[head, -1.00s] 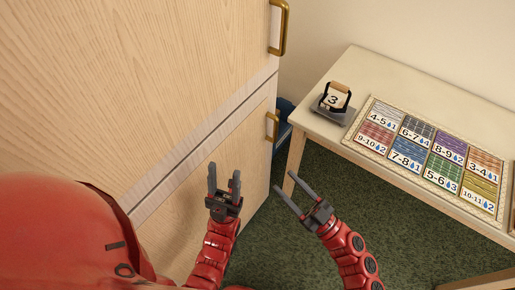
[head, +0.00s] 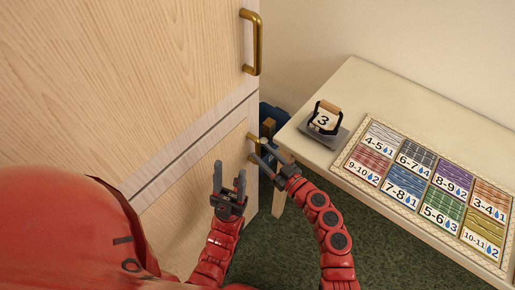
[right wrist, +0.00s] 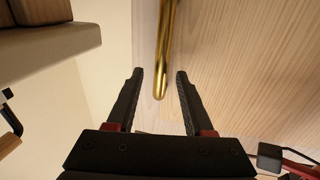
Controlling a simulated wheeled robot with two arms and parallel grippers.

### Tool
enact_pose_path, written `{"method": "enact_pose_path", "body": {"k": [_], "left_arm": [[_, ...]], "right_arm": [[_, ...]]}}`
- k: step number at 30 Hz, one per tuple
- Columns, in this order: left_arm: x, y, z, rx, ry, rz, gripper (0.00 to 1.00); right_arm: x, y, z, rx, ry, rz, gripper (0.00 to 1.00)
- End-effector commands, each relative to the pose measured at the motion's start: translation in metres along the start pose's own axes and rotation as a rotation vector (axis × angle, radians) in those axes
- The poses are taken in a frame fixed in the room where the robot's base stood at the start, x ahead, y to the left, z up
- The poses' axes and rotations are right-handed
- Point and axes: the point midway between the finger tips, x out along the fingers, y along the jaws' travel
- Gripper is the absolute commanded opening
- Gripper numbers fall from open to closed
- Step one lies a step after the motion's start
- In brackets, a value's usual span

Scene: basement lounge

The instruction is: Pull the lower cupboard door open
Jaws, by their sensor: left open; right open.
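The lower cupboard door (head: 182,222) is pale wood and looks closed, below a dark seam. Its brass handle (head: 251,139) is near the door's right edge, partly hidden by my right gripper. My right gripper (head: 262,157) is open at this handle. In the right wrist view, a brass handle (right wrist: 161,80) lies between the two spread fingers of my right gripper (right wrist: 160,72), with a gap on each side. My left gripper (head: 229,172) is open and empty, pointing up in front of the lower door, left of the handle.
The upper door (head: 120,80) with its larger brass handle (head: 257,45) is above the seam. Green carpet (head: 300,235) shows below.

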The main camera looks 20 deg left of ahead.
Motion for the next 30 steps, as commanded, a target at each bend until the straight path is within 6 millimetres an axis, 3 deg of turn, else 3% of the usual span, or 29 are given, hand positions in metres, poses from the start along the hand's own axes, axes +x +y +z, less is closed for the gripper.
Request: {"method": "enact_pose_path", "body": {"k": [6,17,26,30], "left_arm": [[-0.004,0.000,0.001,0.000,0.000,0.000,0.50],[-0.004,0.000,0.001,0.000,0.000,0.000,0.50],[-0.004,0.000,0.001,0.000,0.000,0.000,0.50],[-0.004,0.000,0.001,0.000,0.000,0.000,0.50]], "right_arm": [[0.028,-0.001,0.001,0.001,-0.001,-0.002,0.52],[0.033,-0.001,0.001,-0.001,-0.002,-0.002,0.52],[0.033,-0.001,0.001,0.000,-0.002,-0.002,0.00],[0.033,-0.001,0.001,0.000,-0.002,-0.002,0.00]]}}
